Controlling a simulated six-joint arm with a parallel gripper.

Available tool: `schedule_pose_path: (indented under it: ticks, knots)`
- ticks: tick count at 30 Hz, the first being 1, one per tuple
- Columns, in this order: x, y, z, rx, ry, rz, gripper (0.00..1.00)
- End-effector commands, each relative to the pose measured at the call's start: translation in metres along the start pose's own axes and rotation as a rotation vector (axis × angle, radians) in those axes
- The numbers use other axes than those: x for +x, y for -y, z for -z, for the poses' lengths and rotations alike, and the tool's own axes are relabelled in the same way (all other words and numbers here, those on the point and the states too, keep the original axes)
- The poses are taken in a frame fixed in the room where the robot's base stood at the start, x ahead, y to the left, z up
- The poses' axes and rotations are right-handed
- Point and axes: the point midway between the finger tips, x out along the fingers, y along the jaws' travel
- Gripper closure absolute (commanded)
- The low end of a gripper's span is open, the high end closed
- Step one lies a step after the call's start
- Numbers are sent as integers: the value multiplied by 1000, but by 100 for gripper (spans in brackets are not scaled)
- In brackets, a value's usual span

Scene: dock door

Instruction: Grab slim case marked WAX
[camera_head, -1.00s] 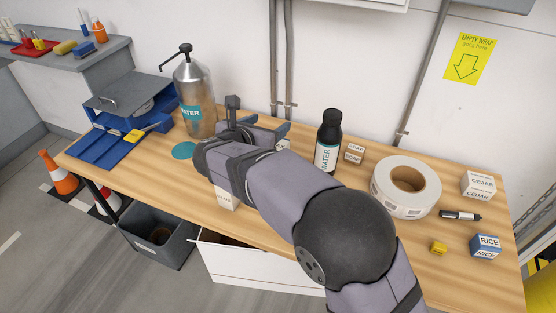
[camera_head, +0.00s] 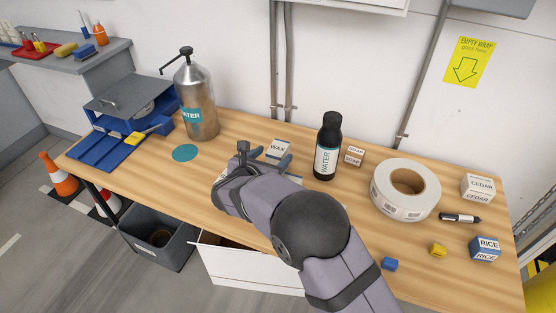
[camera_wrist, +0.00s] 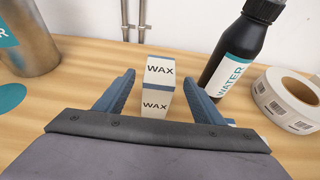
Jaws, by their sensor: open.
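The slim case marked WAX (camera_head: 278,149) stands upright on the wooden table, left of the black water bottle. In the wrist view the WAX case (camera_wrist: 156,103) shows its label on both the top and the front face, with blue along its edges. My gripper (camera_head: 262,152) is open just in front of the case. In the wrist view the two blue-grey fingers (camera_wrist: 160,88) point toward it, one on each side, with gaps between them and the case. How far the fingertips reach along its sides is hard to tell.
The black WATER bottle (camera_head: 328,147) stands close to the right finger. A metal pump bottle (camera_head: 196,100) is at the left, beside a teal disc (camera_head: 185,153). Small SOAP boxes (camera_head: 354,155) and a label roll (camera_head: 405,188) are further right. Table (camera_head: 150,185) is clear at front left.

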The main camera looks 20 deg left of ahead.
Motion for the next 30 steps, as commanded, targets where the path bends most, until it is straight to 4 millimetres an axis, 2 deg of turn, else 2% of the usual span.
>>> schedule_pose_path:
  ticks: [5,15,25,30]
  knots:
    - [9,0,-1,0,0,1,38]
    - [47,0,0,1,0,2,38]
    - [52,-1,0,0,1,-1,38]
    - [51,-1,0,0,1,-1,78]
